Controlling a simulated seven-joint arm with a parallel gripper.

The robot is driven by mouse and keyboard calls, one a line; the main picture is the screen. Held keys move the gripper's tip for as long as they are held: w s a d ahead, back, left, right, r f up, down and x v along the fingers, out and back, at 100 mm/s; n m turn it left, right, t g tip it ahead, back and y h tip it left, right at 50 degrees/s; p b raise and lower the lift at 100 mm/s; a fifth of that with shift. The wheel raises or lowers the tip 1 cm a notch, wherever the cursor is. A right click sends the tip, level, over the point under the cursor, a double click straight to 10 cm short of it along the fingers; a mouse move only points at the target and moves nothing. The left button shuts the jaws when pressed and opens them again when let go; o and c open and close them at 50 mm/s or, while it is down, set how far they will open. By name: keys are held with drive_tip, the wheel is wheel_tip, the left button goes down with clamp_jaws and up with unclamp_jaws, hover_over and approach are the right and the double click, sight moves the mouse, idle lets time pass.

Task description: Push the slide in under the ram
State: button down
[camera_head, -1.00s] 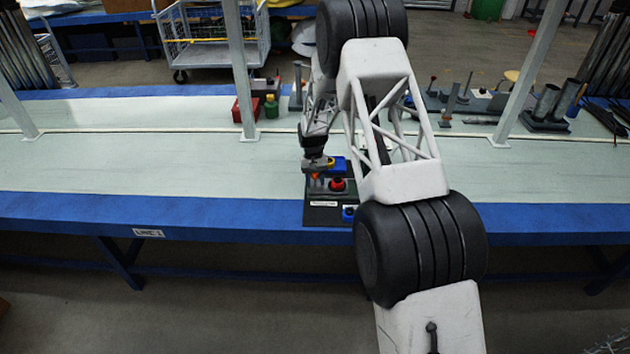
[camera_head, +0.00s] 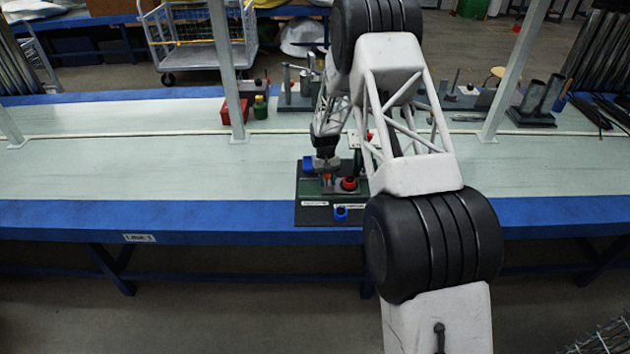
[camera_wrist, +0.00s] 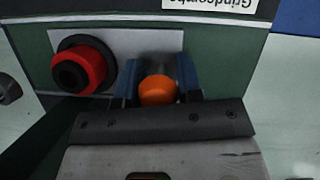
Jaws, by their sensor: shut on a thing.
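My gripper (camera_head: 327,170) is over the small bench fixture in the head view, pointing down. In the wrist view its blue fingers (camera_wrist: 158,82) are shut on an orange knob (camera_wrist: 158,90), with one finger on each side. The knob stands on a light grey plate (camera_wrist: 128,42), which looks like the slide. A red ring with a dark centre (camera_wrist: 80,67) is on the same plate; it also shows in the head view (camera_head: 349,184). My arm covers the fixture's back right, and I cannot clearly make out the ram.
The fixture's dark baseplate (camera_head: 304,216) lies near the bench's blue front edge (camera_head: 220,216). A blue knob (camera_head: 341,213) is at its front. A red box (camera_head: 235,106) and a green bottle (camera_head: 260,107) stand behind left. The bench to the left is clear.

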drive_tip(key=shift+d, duration=0.4)
drive_tip(key=c, duration=0.9)
unclamp_jaws()
drive_tip(key=shift+r, duration=0.15)
drive_tip(key=v, duration=0.7)
drive_tip(key=shift+r, duration=0.25)
drive_tip(key=shift+w, duration=0.1)
